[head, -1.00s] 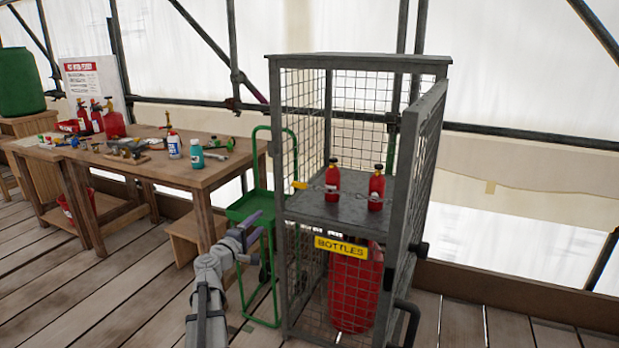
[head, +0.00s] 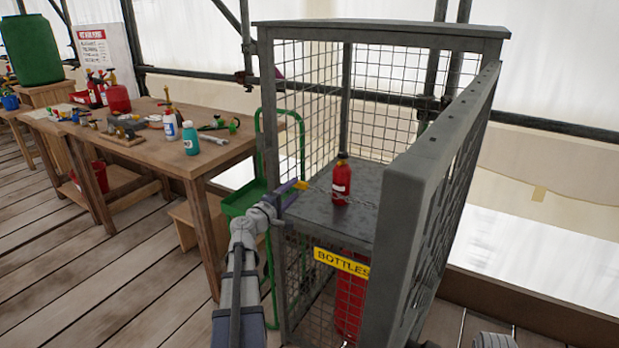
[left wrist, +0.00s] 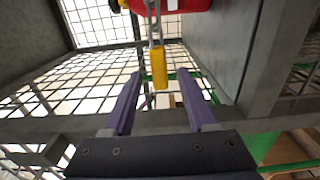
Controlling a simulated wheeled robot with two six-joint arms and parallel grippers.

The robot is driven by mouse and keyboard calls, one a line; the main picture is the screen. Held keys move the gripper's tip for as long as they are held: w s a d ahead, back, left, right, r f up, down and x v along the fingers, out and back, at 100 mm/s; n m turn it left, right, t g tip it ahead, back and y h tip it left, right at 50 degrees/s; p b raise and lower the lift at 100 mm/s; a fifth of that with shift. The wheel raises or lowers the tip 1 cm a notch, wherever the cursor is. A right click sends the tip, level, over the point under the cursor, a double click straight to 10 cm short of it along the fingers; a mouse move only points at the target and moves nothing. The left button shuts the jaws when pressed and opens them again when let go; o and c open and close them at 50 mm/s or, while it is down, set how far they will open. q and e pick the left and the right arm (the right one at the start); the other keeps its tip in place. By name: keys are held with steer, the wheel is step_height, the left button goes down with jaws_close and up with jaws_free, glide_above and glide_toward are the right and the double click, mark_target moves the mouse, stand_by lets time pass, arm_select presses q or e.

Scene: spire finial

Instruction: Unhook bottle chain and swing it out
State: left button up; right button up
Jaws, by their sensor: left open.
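The bottle cage (head: 375,30) stands right of centre, its door (head: 440,190) swung open toward me. A chain (head: 352,203) runs across the shelf front past a red bottle (head: 341,180). Its yellow end piece (head: 299,185) is at the cage's left front post. My left gripper (head: 292,191) is at that post, open. In the left wrist view the yellow end piece (left wrist: 159,68) hangs from the chain (left wrist: 156,30) between the tips of the open purple fingers (left wrist: 160,76), with gaps at both sides. Whether it is hooked is unclear. My right gripper is not in view.
A yellow BOTTLES sign (head: 341,262) is on the cage front, with a large red cylinder (head: 349,300) below. A green trolley (head: 243,198) stands close left of the cage. A wooden workbench (head: 190,165) with tools and bottles is farther left.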

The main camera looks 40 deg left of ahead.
arm_select(q)
steer(key=w, duration=0.5)
steer(key=w+a, duration=0.1)
steer(key=w, duration=0.1)
steer(key=shift+w, duration=0.35)
steer(key=shift+d, duration=0.1)
steer(key=shift+c, duration=0.3)
jaws_close()
stand_by(0.8)
